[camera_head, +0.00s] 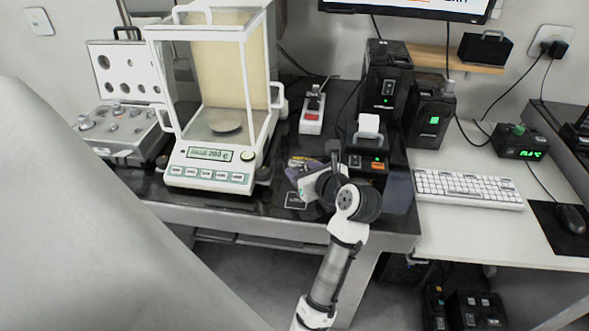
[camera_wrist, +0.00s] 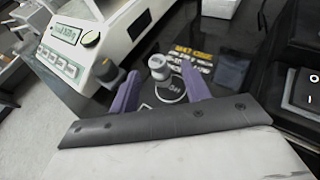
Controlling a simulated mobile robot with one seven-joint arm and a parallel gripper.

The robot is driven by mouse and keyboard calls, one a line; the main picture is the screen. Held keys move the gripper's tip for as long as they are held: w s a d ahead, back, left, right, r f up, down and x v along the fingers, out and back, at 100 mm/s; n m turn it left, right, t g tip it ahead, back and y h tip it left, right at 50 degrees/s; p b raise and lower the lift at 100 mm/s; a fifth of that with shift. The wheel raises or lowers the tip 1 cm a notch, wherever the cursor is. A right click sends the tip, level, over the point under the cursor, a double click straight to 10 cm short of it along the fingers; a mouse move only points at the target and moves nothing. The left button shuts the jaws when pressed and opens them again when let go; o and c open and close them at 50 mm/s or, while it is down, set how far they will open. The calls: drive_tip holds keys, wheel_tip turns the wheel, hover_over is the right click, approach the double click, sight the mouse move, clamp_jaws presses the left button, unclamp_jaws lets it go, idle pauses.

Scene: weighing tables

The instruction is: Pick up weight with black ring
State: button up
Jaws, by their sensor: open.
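A small silver weight (camera_wrist: 158,66) with a knobbed top stands upright on the dark tabletop in the wrist view. A black ring on it cannot be made out clearly. My gripper (camera_wrist: 161,76) is open, with its two purple fingers on either side of the weight. The weight is near the fingertips, and I cannot tell whether either finger touches it. In the head view my gripper (camera_head: 299,164) is low over the black table, right of the balance; the weight cannot be made out there.
The glass-walled balance (camera_head: 210,168) stands close left of my gripper. An open weight case (camera_head: 122,154) with several weights is at far left. Black boxes (camera_head: 387,88) and a small device (camera_head: 368,155) stand on the right. A keyboard (camera_head: 468,188) lies on the white desk.

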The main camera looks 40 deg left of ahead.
sight(295, 165)
drive_tip(key=x, duration=0.2)
drive_tip(key=p+x, duration=0.1)
drive_tip(key=shift+a+r, duration=0.1)
drive_tip(key=shift+a, duration=0.4)
drive_tip(key=shift+w+a+f, duration=0.15)
drive_tip(key=shift+a+f, duration=0.1)
drive_tip(key=shift+a, duration=0.1)
clamp_jaws()
